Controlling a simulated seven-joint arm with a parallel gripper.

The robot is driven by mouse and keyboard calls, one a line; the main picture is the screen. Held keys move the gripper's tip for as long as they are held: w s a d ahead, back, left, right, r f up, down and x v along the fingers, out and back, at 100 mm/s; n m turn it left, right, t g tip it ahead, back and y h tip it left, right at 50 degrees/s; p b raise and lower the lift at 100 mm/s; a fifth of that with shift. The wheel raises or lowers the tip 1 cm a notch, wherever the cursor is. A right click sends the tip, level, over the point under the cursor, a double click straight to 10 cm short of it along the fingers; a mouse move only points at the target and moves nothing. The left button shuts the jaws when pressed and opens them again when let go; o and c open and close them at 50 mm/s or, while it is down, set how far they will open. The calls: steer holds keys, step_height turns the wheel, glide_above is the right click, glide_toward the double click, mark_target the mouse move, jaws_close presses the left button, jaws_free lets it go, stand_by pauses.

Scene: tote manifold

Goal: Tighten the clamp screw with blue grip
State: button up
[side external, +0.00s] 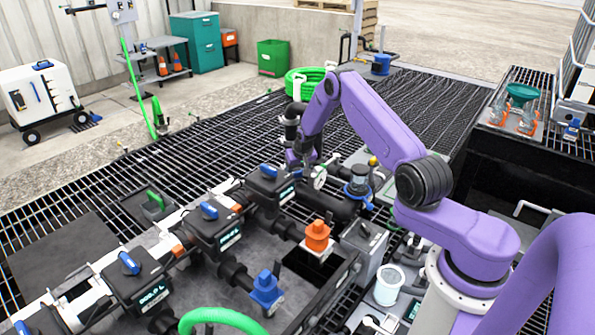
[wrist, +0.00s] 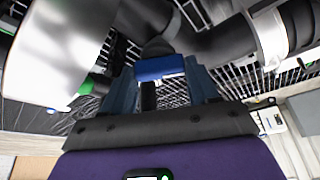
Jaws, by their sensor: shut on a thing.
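In the wrist view, a bright blue grip (wrist: 160,67) lies across the picture between the two blue-grey fingers of my gripper (wrist: 161,76). The fingers are shut on it. A dark shaft shows below the grip, and a dark rounded part is just beyond it. The screw's thread and its seat cannot be made out. In the side external view, my gripper (side external: 300,160) is down at the dark pipework beyond the row of meters. Its fingers and the held grip are too small and too covered there to see.
A round gauge (side external: 319,178) and a black pipe stand close to my gripper. Meters with blue handles (side external: 209,210), an orange valve cap (side external: 317,235) and a blue valve (side external: 267,290) are nearer. In the wrist view, a large pale pipe (wrist: 70,50) is close at left.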

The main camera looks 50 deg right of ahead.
steer(key=shift+a+m+h, duration=0.1)
steer(key=shift+m+h, duration=0.2)
steer(key=shift+m, duration=0.6)
steer(key=o, duration=1.1)
steer(key=shift+c, duration=0.2)
steer(key=v, duration=1.7)
steer(key=shift+w+r, duration=0.2)
steer(key=shift+r, duration=0.05)
steer(key=shift+a, duration=0.1)
